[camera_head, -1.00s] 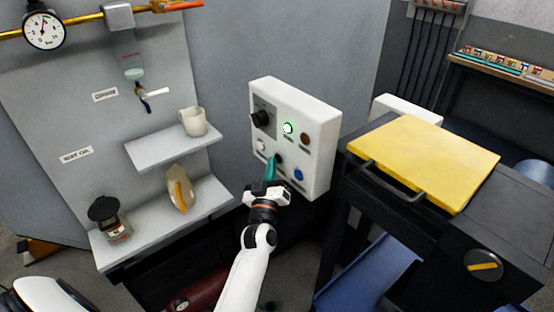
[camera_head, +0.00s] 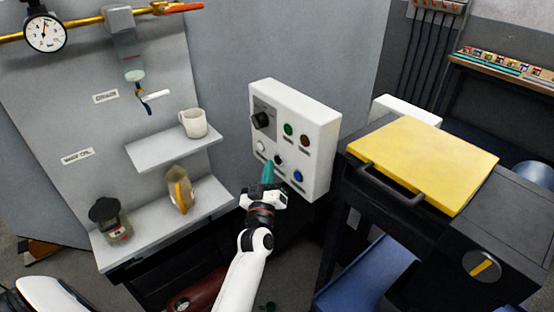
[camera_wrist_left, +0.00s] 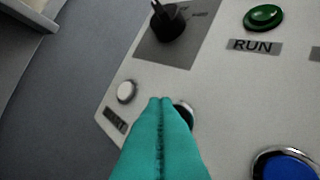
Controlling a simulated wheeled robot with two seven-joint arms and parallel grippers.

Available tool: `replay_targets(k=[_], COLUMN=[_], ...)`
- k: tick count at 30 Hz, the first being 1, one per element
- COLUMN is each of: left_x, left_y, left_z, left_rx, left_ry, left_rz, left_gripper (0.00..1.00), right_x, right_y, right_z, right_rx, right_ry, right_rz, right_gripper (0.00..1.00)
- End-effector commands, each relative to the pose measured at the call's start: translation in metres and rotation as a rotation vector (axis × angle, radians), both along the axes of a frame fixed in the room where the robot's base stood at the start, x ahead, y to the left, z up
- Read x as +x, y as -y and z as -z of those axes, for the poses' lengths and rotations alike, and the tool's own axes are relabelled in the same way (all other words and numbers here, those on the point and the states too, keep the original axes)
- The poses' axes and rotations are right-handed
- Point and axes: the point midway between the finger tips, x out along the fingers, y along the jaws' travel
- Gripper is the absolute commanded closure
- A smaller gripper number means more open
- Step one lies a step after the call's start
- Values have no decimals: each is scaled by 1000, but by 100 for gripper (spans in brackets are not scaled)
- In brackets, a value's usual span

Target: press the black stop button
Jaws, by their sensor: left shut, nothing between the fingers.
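The white control box (camera_head: 318,165) stands in the middle of the head view. Its black stop button (camera_head: 279,160) is low on the face, between a white button (camera_head: 261,146) and a blue button (camera_head: 297,176). My left gripper (camera_head: 268,165) is shut and empty, its teal fingers just left of and in front of the black button, apparently a little apart from it. In the left wrist view the fingertips (camera_wrist_left: 161,100) cover most of the black button (camera_wrist_left: 185,113); only its upper right edge shows. The green RUN lamp (camera_wrist_left: 264,17) is unlit. My right gripper is not in view.
A black selector knob (camera_head: 261,120) sticks out at the box's upper left. Shelves with a mug (camera_head: 193,122) stand to the left. A yellow-topped cabinet with a black handle (camera_head: 390,186) stands close on the right. Free room lies in front of the box.

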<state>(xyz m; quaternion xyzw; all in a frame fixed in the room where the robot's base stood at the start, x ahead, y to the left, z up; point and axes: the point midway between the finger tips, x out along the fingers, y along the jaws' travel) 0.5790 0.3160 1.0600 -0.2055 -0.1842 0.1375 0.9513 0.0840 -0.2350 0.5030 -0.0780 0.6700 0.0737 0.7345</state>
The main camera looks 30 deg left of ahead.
Motion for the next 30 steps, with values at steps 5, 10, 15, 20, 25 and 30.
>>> replay_targets(k=[5, 10, 15, 20, 25, 30], left_x=[-2, -2, -15, -30, -43, -48], left_y=[-1, -1, -7, -13, -18, -20], left_z=[0, 0, -2, -2, -1, -1], left_rx=[0, 0, 4, 3, 2, 1], left_ry=[1, 1, 0, 0, -1, 1], left_rz=[0, 0, -2, -1, -1, 0], left_gripper=[100, 100, 100, 100, 100, 100], right_x=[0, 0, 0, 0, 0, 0], right_y=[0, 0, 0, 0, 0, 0], right_z=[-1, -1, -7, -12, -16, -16], right_rx=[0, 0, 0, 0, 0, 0], right_ry=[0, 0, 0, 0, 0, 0], right_rz=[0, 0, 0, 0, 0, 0], right_gripper=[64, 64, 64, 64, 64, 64])
